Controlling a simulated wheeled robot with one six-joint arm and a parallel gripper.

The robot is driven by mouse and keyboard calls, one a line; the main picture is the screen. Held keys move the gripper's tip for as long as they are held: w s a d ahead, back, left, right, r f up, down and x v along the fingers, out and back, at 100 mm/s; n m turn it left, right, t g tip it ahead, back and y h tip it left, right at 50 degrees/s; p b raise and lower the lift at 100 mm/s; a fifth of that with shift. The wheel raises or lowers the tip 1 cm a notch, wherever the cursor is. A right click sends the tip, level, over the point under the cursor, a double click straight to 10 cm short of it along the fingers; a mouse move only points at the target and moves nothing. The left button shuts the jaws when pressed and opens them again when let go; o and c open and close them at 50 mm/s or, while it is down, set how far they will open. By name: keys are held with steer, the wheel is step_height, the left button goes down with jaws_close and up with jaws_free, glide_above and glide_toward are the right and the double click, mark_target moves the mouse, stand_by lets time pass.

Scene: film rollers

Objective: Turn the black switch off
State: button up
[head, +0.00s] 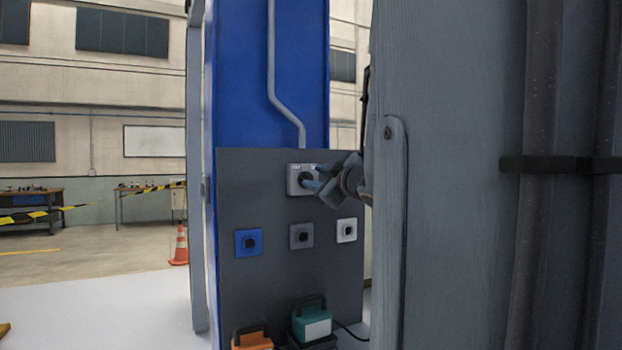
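The black switch (305,179) is a dark round knob on a light grey box, near the top of a dark grey panel (262,205). A grey conduit runs down to the box from above. My gripper (315,178) comes in from the right and its fingertips are at the knob, covering part of it and the box's right side. I cannot tell whether the fingers touch the knob or are closed on it. The knob's exact angle is too small and hidden to read.
Below are a blue switch plate (249,242), a grey one (301,236) and a white one (346,230). An orange case (251,341) and a teal case (311,323) stand at the panel's foot. A cone (180,247) stands left. A large grey upright (460,180) fills the right.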

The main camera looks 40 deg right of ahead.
steer(key=shift+v, duration=1.6)
steer(key=shift+f, duration=0.1)
steer(key=w+a+f+m+g, duration=0.1)
steer(key=a+f+m+g, duration=0.15)
steer(key=a+f, duration=0.4)
steer(key=a+f+m+g, duration=0.1)
steer(key=a+f+g, duration=0.2)
steer(key=f, duration=0.7)
steer(key=w+a+f+m+g, duration=0.1)
steer(key=a+f+m+g, duration=0.2)
steer(key=f, duration=0.6)
steer(key=s+a+f+g+y, duration=0.2)
steer(key=s+a+f+g, duration=0.2)
steer(key=s+a+f, duration=0.3)
steer(key=s+a+f+g+y+p, duration=0.1)
steer(key=s+a+f+g, duration=0.4)
steer(key=s+a, duration=0.6)
steer(key=a+f+y, duration=0.1)
steer(key=a+f, duration=0.1)
steer(key=a, duration=0.1)
steer(key=shift+s+f+p, duration=0.25)
steer(key=shift+p, duration=0.05)
steer(key=shift+a, duration=0.1)
